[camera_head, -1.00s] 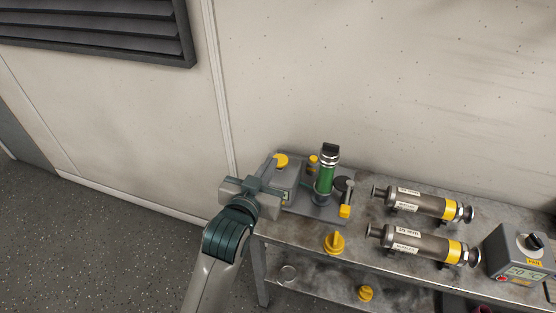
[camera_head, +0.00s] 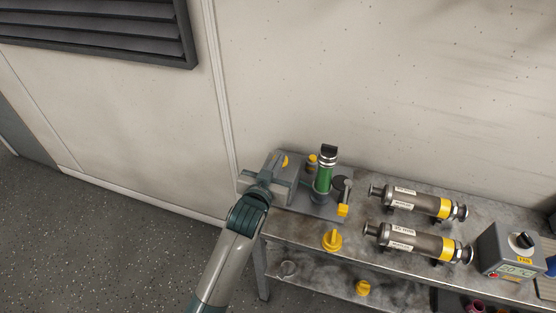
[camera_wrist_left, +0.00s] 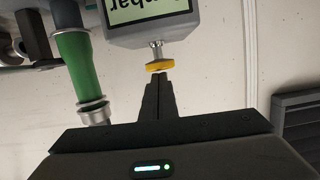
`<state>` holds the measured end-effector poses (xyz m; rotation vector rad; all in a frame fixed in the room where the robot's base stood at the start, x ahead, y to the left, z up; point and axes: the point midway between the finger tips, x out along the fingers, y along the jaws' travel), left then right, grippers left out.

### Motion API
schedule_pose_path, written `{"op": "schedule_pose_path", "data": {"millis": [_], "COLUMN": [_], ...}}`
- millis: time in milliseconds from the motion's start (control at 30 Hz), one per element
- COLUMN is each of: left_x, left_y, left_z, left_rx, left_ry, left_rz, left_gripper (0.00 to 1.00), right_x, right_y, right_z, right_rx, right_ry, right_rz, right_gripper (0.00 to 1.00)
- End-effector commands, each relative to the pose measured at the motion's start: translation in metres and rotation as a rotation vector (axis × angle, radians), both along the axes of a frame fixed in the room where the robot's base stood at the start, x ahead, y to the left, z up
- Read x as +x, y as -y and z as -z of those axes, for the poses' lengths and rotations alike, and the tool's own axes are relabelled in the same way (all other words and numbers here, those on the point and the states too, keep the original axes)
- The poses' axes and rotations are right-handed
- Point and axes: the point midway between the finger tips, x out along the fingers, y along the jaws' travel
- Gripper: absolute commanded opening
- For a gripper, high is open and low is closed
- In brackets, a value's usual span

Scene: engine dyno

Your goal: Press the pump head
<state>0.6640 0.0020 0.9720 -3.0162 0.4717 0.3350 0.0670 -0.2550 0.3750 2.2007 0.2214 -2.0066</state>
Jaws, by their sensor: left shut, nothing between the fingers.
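A grey pump unit (camera_head: 325,210) stands at the left end of the metal bench, with a green cylinder (camera_head: 323,180) upright on it. A round yellow cap (camera_head: 285,161) is on the unit's grey box, partly covered by my left gripper (camera_head: 278,163). In the left wrist view, the yellow cap (camera_wrist_left: 173,64) sits on a short metal stem below a box with a display (camera_wrist_left: 150,10). The shut, empty tips of my left gripper (camera_wrist_left: 158,78) are right at the cap; I cannot tell whether they touch. Which part is the pump head is not marked. My right gripper is out of view.
A yellow knob (camera_head: 332,240) lies on the bench in front. Two metal cylinders with yellow bands (camera_head: 417,201) (camera_head: 418,242) lie to the right. The wall is close behind.

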Motion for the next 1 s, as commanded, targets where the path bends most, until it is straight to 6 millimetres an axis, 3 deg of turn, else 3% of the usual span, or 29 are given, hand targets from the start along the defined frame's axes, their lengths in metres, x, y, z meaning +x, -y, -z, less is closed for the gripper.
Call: {"op": "schedule_pose_path", "data": {"millis": [267, 533, 1000], "left_x": [0.0, 0.0, 0.0], "left_y": [0.0, 0.0, 0.0], "left_z": [0.002, 0.032, 0.032], "left_rx": [0.0, 0.0, 0.003], "left_ry": [0.0, -0.002, -0.009], "left_rz": [0.0, 0.0, 0.0], "left_gripper": [0.0, 0.0, 0.0], "right_x": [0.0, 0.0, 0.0], "right_y": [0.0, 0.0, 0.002], "right_z": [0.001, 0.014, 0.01], "right_rx": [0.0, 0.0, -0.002], "right_ry": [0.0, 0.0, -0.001], "right_rz": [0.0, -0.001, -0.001], "right_gripper": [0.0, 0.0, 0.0]}}
